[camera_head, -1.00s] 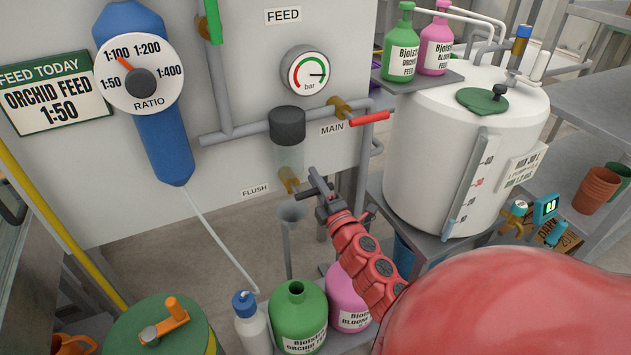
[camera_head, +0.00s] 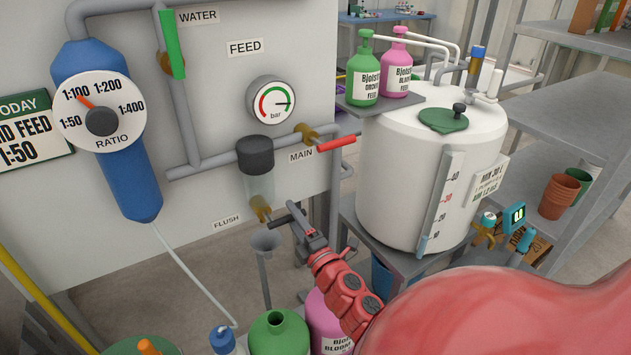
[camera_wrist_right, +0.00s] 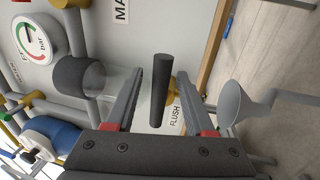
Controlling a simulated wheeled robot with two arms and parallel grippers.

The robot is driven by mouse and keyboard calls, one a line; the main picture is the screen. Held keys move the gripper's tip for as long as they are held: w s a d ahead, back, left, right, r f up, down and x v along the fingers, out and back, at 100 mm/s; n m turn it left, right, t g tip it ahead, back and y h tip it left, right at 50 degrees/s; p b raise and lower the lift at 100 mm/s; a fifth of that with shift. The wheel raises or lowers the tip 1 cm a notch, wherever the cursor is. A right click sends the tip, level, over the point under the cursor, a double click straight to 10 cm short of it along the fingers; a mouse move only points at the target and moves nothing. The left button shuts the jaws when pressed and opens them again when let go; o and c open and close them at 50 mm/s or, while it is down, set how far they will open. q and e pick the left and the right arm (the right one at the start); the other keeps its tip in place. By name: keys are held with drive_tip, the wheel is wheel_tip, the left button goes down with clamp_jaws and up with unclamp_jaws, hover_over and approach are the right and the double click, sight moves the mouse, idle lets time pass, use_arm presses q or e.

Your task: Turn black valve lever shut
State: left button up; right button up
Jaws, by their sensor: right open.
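The black valve lever (camera_wrist_right: 159,90) is a short dark bar in front of a brass valve (camera_wrist_right: 173,97), beside the FLUSH label. In the right wrist view it lies between the two fingers of my right gripper (camera_wrist_right: 162,75), with a visible gap on each side. My right gripper is open. In the head view the right gripper (camera_head: 286,214) is at the brass flush valve (camera_head: 261,208), under the clear filter bowl with a black cap (camera_head: 255,154). The lever cannot be told apart from the dark fingers there. My left gripper is not in view.
A grey funnel (camera_head: 265,241) stands just below the flush valve. A red lever (camera_head: 337,143) sticks out by MAIN and a green lever (camera_head: 173,45) by WATER. Green (camera_head: 279,335) and pink (camera_head: 324,318) bottles stand below. A white tank (camera_head: 400,175) is at the right.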

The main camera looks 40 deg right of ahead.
drive_tip(key=p+v, duration=0.1)
drive_tip(key=v, duration=1.3)
